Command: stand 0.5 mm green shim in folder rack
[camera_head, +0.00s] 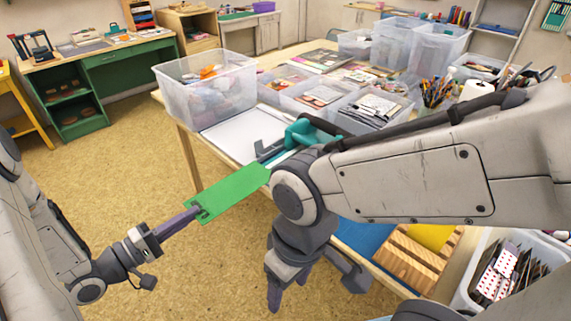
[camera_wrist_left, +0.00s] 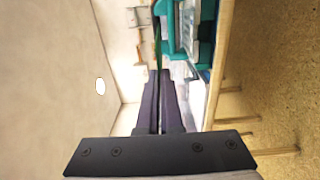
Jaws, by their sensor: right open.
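The green shim (camera_head: 232,191) is a thin flat green sheet, held out over the floor beside the table. My left gripper (camera_head: 196,211) is shut on its near left corner; its far end passes behind my right arm. In the left wrist view the shim (camera_wrist_left: 157,42) shows edge-on as a thin green line beyond the closed fingers. A teal item (camera_head: 312,131), possibly the folder rack, stands on the table, partly hidden by my right arm; teal parts (camera_wrist_left: 186,40) also show in the left wrist view. My right gripper (camera_head: 288,290) is open and empty, pointing down near the table's front edge.
A clear bin (camera_head: 207,88) stands at the table's left corner, with a white board (camera_head: 246,131) before it. A slatted wooden block (camera_head: 418,262) lies at the front right, beside a box of cards (camera_head: 500,275). Several bins crowd the back. Floor at left is clear.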

